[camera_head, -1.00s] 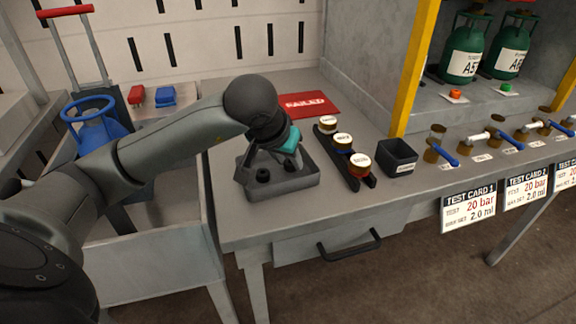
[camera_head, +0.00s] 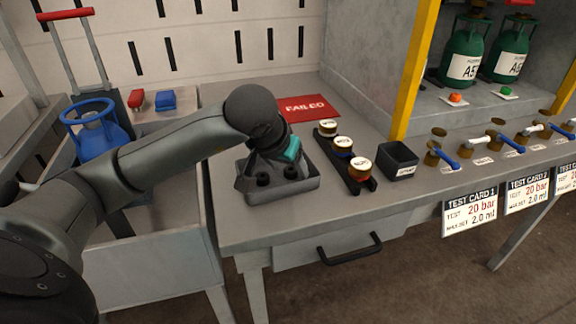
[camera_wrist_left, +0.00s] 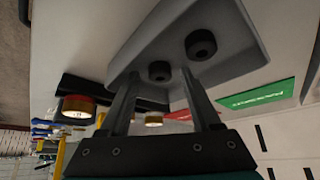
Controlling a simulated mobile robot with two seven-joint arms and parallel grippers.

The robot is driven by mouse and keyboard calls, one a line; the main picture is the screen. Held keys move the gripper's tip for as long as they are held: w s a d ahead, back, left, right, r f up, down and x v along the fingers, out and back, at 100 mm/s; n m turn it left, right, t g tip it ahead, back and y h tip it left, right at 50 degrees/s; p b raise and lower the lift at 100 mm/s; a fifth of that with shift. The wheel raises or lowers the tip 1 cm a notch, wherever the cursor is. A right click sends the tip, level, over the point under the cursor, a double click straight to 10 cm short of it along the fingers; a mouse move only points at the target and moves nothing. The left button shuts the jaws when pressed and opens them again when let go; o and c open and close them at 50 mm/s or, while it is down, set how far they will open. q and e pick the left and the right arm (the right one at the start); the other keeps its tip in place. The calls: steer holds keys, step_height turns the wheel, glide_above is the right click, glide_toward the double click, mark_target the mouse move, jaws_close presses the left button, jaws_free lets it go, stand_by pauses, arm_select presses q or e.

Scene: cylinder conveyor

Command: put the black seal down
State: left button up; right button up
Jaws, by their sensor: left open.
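Two black seals stand in the grey tray on the bench, one to the left (camera_head: 263,178) and one to the right (camera_head: 290,172) in the head view. They also show in the left wrist view as short black rings, one (camera_wrist_left: 159,71) between the fingers in the picture and one (camera_wrist_left: 200,45) beyond them. The grey tray (camera_head: 285,193) has low walls. My left gripper (camera_head: 257,166) is over the tray, tilted down from the left, with its fingers apart and nothing held between them. Its wrist hides the tray's back. My right gripper is out of view.
A black bin (camera_head: 398,160) stands further right. A red FAILED mat (camera_head: 305,108) lies behind. A yellow post (camera_head: 415,70) and blue-handled valves (camera_head: 447,157) are to the right.

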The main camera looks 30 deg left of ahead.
arm_select(q)
steer(key=shift+r, duration=0.1)
steer(key=a+p+v, duration=0.1)
steer(key=p+v, duration=0.3)
steer(key=v, duration=0.8)
steer(key=shift+d, duration=0.45)
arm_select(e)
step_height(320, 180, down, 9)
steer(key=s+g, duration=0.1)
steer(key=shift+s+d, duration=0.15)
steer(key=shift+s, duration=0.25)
